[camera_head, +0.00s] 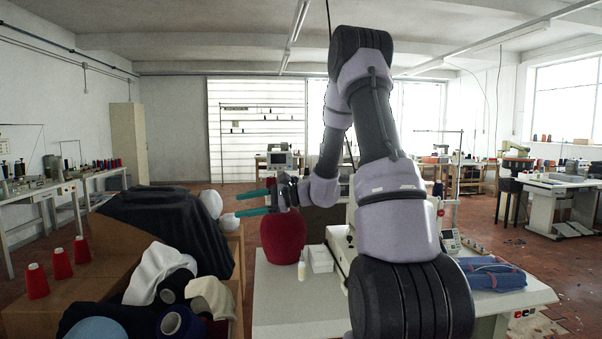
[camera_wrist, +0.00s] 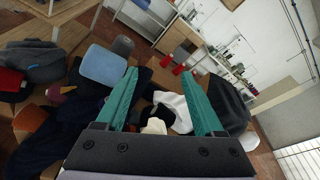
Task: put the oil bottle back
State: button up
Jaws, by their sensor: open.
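A small pale bottle (camera_head: 301,271), which looks like the oil bottle, stands upright on the grey tabletop (camera_head: 285,310) in the head view. It stands beside a small white box (camera_head: 320,258), in front of a dark red rounded object (camera_head: 283,238). My gripper (camera_head: 238,204) is raised above and to the left of the bottle, with its teal fingers pointing left. The fingers are spread and empty, as the wrist view (camera_wrist: 160,72) also shows. The bottle does not show in the wrist view. My arm hides part of the sewing machine (camera_head: 340,245) and the table.
Red thread cones (camera_head: 60,264) stand at the left. Folded blue denim (camera_head: 490,273) lies at the table's right. The tabletop's front left is clear.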

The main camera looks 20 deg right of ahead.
jog(key=s+a+r+n+g+h, duration=0.2)
jog(key=s+r+n+h, duration=0.15)
jog(key=s, duration=0.55)
jog(key=s+a+r+n+g+h, duration=0.1)
jog(key=s+r+n+g+h, duration=0.1)
jog(key=s+r+n, duration=0.45)
jog(key=s+d+r+n+t+h, duration=0.1)
jog(key=s+d+t+h, duration=0.1)
jog(key=s, duration=0.5)
jog(key=s+d+r+n+t+h, duration=0.1)
jog(key=s+d+r+t+h, duration=0.1)
jog(key=s+d+h, duration=0.3)
jog(key=shift+s+d+r+t, duration=0.3)
jog(key=shift+s+d+t, duration=0.15)
jog(key=shift+s, duration=0.45)
jog(key=shift+c, duration=0.3)
